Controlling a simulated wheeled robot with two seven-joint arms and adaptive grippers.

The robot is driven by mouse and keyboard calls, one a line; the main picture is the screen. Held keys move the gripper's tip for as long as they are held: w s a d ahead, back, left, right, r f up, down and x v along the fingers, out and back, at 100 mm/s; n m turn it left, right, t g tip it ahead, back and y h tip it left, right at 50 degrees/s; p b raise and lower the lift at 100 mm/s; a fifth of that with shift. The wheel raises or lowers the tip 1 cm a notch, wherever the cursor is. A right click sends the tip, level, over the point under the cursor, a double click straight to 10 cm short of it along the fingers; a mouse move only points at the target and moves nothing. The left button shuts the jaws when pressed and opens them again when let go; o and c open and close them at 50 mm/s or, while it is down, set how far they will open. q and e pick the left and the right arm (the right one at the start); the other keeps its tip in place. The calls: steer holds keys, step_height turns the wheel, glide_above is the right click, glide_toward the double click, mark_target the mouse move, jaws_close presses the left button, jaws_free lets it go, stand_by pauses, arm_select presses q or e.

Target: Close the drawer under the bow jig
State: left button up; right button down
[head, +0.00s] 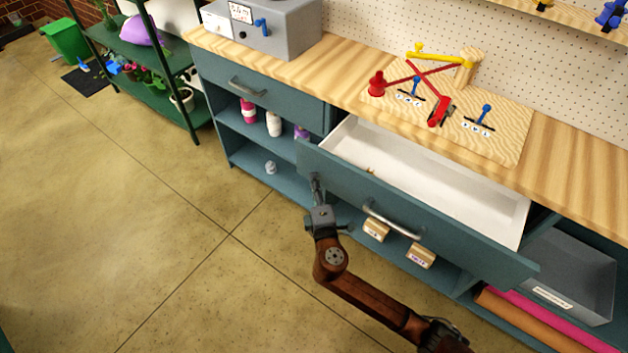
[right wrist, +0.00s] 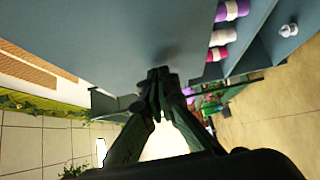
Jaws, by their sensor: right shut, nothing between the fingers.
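The drawer (head: 430,185) under the bow jig is pulled well out, its white inside showing. Its teal front (head: 460,247) carries a metal bar handle (head: 390,221). The bow jig (head: 510,140) is a wooden board on the worktop with red, yellow and blue parts. My right gripper (head: 316,182) is shut and empty at the left end of the drawer front, left of the handle. In the right wrist view its fingertips (right wrist: 157,78) meet at the grey-blue drawer front (right wrist: 110,45); I cannot tell whether they touch it. My left gripper is not in view.
Two small tagged boxes (head: 420,255) sit on the shelf below the open drawer. A grey bin (head: 570,270) and rolls stand at right. The floor in front is clear.

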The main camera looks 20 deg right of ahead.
steer(key=shift+d, duration=0.1)
steer(key=w+d, duration=0.2)
steer(key=d, duration=0.1)
steer(key=w+d, duration=0.4)
steer(key=d, duration=0.1)
steer(key=shift+w+d, duration=0.3)
steer(key=shift+w, duration=0.1)
steer(key=w+d, duration=0.1)
steer(key=d, duration=0.1)
steer(key=w+d, duration=0.2)
steer(key=w+d+b, duration=0.1)
steer(key=w+d, duration=0.1)
steer(key=shift+w+d, duration=0.15)
steer(key=shift+d, duration=0.2)
steer(key=shift+w+d, duration=0.2)
steer(key=shift+d, duration=0.15)
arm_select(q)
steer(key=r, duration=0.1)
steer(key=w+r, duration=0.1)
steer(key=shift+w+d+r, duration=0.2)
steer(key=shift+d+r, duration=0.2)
arm_select(e)
steer(key=shift+d+r, duration=0.1)
